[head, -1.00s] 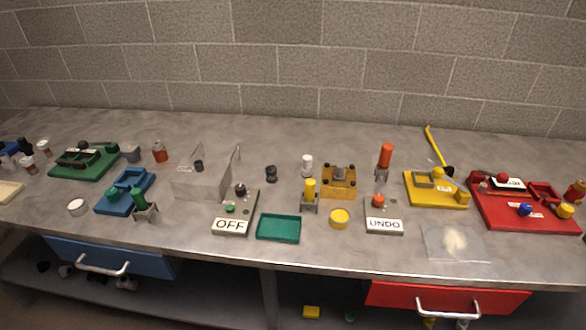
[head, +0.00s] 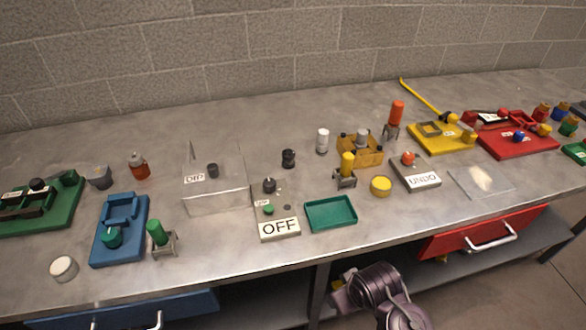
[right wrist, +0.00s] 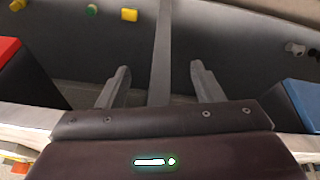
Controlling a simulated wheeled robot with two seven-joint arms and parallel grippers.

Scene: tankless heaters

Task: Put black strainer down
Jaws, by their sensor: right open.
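A small black cylinder (head: 288,158) stands upright on the grey table behind the green tray. Another small dark piece (head: 212,170) shows at the clear box. I cannot tell which of these, if either, is the black strainer. My right gripper (right wrist: 162,85) is open in the right wrist view, with nothing between its two fingers. The lower shelf shows beyond them. My right arm shows at the bottom of the head view, below the table's front edge. My left gripper is not in view.
A green tray (head: 331,213) lies near the table's front edge, beside the OFF box (head: 278,222). A clear box (head: 215,190) stands to their left. A red drawer (head: 482,232) and a blue drawer (head: 130,310) are under the table. A yellow piece (right wrist: 129,14) lies on the lower shelf.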

